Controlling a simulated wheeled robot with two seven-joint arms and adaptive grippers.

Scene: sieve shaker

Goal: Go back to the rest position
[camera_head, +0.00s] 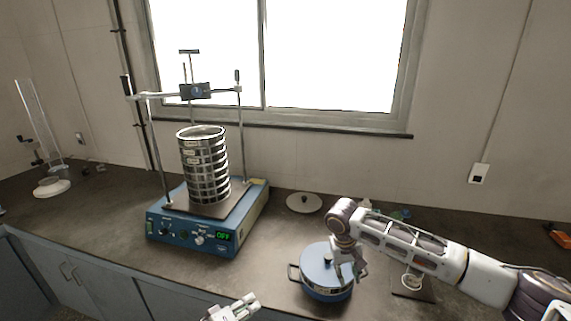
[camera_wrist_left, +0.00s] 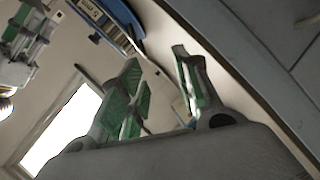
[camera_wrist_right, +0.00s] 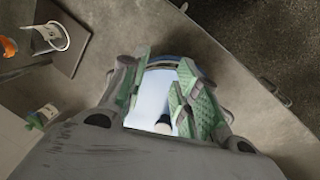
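The blue sieve shaker (camera_head: 195,232) stands left of centre on the bench with a tall stack of metal sieves (camera_head: 204,165) on its plate. Its display reads OFF. A blue lidded pot (camera_head: 322,291) with side handles sits at the bench front. My right gripper (camera_head: 350,275) is at the pot's right side, over the lid; its fingers are apart, with the blue lid (camera_wrist_right: 155,95) visible between them in the right wrist view. My left gripper (camera_head: 236,308) is low at the bench's front edge. Its fingers are apart and empty in the left wrist view (camera_wrist_left: 158,88).
A pale round disc (camera_head: 304,202) lies behind the pot. A stand with a white base (camera_head: 52,188) is at far left.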

